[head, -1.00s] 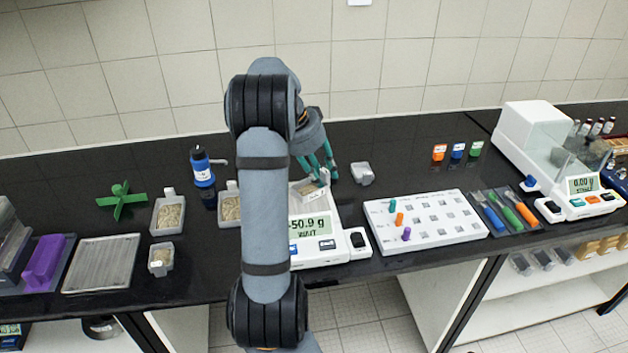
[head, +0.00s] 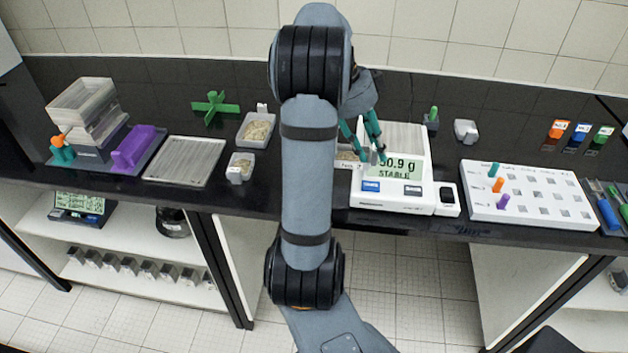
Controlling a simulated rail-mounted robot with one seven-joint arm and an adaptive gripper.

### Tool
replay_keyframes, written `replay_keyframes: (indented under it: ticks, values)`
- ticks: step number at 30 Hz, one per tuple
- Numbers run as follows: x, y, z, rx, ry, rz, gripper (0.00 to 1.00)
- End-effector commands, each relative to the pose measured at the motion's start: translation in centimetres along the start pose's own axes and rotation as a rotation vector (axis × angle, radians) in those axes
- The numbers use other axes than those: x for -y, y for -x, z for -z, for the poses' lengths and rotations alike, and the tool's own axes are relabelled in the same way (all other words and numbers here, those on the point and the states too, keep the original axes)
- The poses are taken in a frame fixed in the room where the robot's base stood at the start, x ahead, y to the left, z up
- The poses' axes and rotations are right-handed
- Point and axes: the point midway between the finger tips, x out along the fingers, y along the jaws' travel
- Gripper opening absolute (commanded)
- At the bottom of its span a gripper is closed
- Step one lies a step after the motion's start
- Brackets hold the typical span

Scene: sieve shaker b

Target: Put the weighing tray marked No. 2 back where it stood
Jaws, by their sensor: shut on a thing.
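My gripper (head: 367,142) is above the left part of the white balance, its teal fingers pointing down, partly hidden by my arm. It is shut on a small grey tray (head: 347,164) with pale grains and a white label, at the balance's left edge. The label's number is too small to read, and my arm covers the tray's left part. I cannot tell whether the tray touches the bench. The balance (head: 365,198) has a bare ridged pan (head: 407,134); its display shows 50.9 g and STABLE, any leading sign hidden by a finger.
Left of my arm stand a larger grain tray (head: 257,130), a small tray (head: 240,167) and a ridged plate (head: 184,162). A green cross (head: 215,107) lies behind. Right are a small grey container (head: 466,131) and a white peg board (head: 527,195).

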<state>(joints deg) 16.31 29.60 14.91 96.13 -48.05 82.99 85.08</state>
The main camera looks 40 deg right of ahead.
Motion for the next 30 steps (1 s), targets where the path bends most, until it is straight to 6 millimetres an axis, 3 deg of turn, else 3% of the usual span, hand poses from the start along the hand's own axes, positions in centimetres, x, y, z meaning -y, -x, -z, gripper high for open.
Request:
replay_keyframes:
  ticks: [6,12,19,25,30]
  values:
    - [0.6,-0.7,-5.8,-0.001,0.007,-0.003,0.12]
    - [1.1,-1.4,-10.2,-0.001,0.004,-0.002,0.12]
    - [1.3,-2.2,-12.1,0.0,0.002,-0.001,0.12]
    - [1.0,-4.8,-13.1,-0.002,0.005,-0.003,0.12]
    - [1.0,-5.7,-13.5,0.0,0.001,0.0,0.12]
